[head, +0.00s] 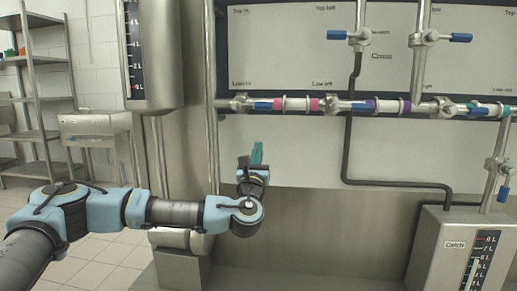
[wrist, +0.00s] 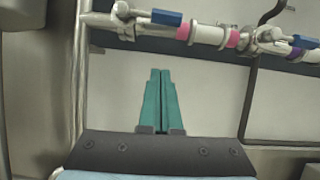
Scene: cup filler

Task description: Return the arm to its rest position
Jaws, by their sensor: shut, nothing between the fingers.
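My gripper (head: 257,153) is at the end of my blue and grey arm, which reaches in from the lower left in the head view. Its teal fingers point up and are shut, with nothing between them. In the wrist view the fingers (wrist: 160,72) lie side by side in front of a pale panel, below the horizontal pipe. The gripper appears apart from the pipe and its valves.
A horizontal pipe with blue-handled valves (head: 364,106) crosses above my gripper. A gauged tank (head: 150,50) stands at the upper left, a Catch tank (head: 460,250) at the lower right. A black hose (head: 347,150) runs down the panel. Shelves (head: 36,90) stand far left.

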